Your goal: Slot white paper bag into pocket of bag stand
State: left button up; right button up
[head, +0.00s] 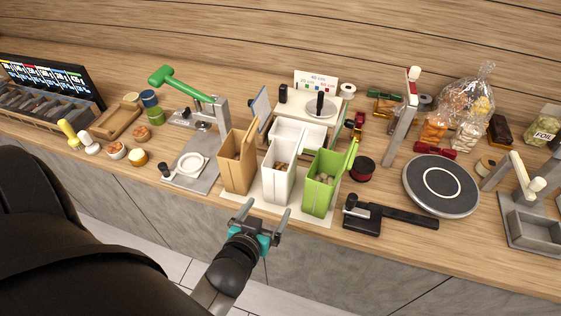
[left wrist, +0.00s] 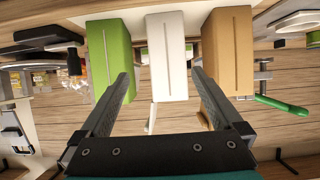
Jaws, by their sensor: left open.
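The white paper bag (head: 275,187) stands upright between a brown bag (head: 236,177) and a green bag (head: 318,199), with small items showing in its open top. All three stand on a pale flat base (head: 326,216); I cannot tell whether this is the bag stand, and no pocket shows clearly. My left gripper (head: 267,210) is open and empty at the counter's front edge, just in front of the white bag and apart from it. In the left wrist view the white bag (left wrist: 168,75) appears between and beyond the open fingers (left wrist: 160,78). My right gripper is not in view.
A white tray (head: 297,133) is behind the bags. A press with a green lever (head: 178,82) stands to the left. A black tape dispenser (head: 362,217) and a round grey turntable (head: 441,184) lie to the right. The counter around the bags is crowded.

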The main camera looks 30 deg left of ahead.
aim_at(274, 178)
pick_arm(q)
jog(key=shift+t+y, duration=0.4)
jog(key=w+a, duration=0.1)
jog(key=w, duration=0.2)
jog(key=w+a, duration=0.1)
jog(key=w, duration=0.2)
jog(key=w+a, duration=0.1)
jog(key=w, duration=0.2)
jog(key=shift+w+a+r, duration=0.1)
jog(key=shift+w+a, duration=0.1)
jog(key=shift+a, duration=0.05)
jog(key=shift+x, duration=2.6)
jog(key=shift+s, duration=0.1)
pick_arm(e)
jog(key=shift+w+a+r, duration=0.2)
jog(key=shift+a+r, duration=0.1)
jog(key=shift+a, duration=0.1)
pick_arm(q)
jog(key=c, duration=1.5)
